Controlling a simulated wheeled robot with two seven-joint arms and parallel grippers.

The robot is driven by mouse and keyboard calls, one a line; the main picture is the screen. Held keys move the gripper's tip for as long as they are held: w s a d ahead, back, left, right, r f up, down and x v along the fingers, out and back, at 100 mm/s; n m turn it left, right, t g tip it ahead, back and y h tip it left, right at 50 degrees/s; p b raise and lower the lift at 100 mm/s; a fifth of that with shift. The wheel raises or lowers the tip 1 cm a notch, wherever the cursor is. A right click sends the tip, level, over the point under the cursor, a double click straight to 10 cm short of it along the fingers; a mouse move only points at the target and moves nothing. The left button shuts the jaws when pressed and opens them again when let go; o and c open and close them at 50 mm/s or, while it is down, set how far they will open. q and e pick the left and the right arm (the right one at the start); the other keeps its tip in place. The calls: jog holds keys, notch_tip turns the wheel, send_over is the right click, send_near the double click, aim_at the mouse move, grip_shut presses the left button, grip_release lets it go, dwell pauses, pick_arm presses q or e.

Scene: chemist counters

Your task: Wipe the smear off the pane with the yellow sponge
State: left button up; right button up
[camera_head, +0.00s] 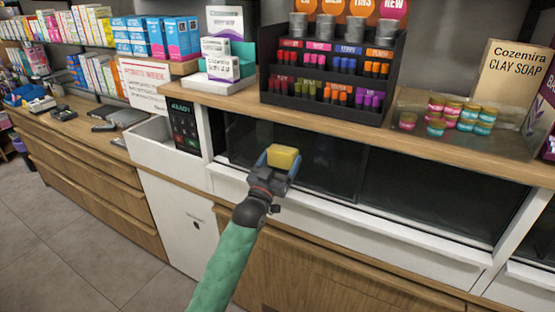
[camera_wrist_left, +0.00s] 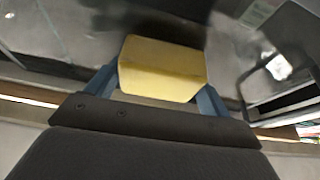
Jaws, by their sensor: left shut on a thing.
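The yellow sponge (camera_head: 282,156) is between the blue fingers of my left gripper (camera_head: 280,164), which is shut on it. In the head view the gripper is in front of the dark glass pane (camera_head: 325,160) under the wooden counter top. The left wrist view shows the sponge (camera_wrist_left: 162,68) gripped from both sides, with the dark, shiny pane (camera_wrist_left: 60,35) beyond it. I cannot tell whether the sponge touches the pane. A darker patch (camera_wrist_left: 165,22) shows beyond the sponge; I cannot tell whether it is the smear or a shadow. My right gripper is not in view.
A black tiered cosmetics stand (camera_head: 325,95) is on the counter top (camera_head: 235,98) above the pane. Small jars (camera_head: 450,115) and a clay soap sign (camera_head: 515,75) stand to the right. A white ledge (camera_head: 350,215) runs below the glass.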

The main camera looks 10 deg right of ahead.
aim_at(268, 159)
pick_arm(q)
jog(key=shift+w+a, duration=0.1)
jog(key=shift+w+a, duration=0.5)
jog(key=shift+a, duration=0.25)
jog(key=shift+w+a, duration=0.5)
jog(key=shift+a, duration=0.2)
jog(key=shift+w+a+b, duration=0.35)
jog(key=shift+w+a, duration=0.4)
jog(key=shift+a, duration=0.25)
jog(key=shift+w+a+b, duration=0.35)
jog(key=shift+w+a, duration=0.45)
jog(key=shift+a, duration=0.25)
jog(key=shift+w+a+b, duration=0.35)
jog(key=shift+w+a, duration=0.4)
jog(key=shift+a, duration=0.25)
jog(key=s+a+p, duration=0.1)
jog(key=s+a, duration=0.2)
jog(key=s, duration=0.2)
jog(key=shift+a, duration=0.25)
jog(key=shift+s+a+p, duration=0.55)
jog(key=shift+s+a, duration=0.35)
jog(key=shift+s, duration=0.3)
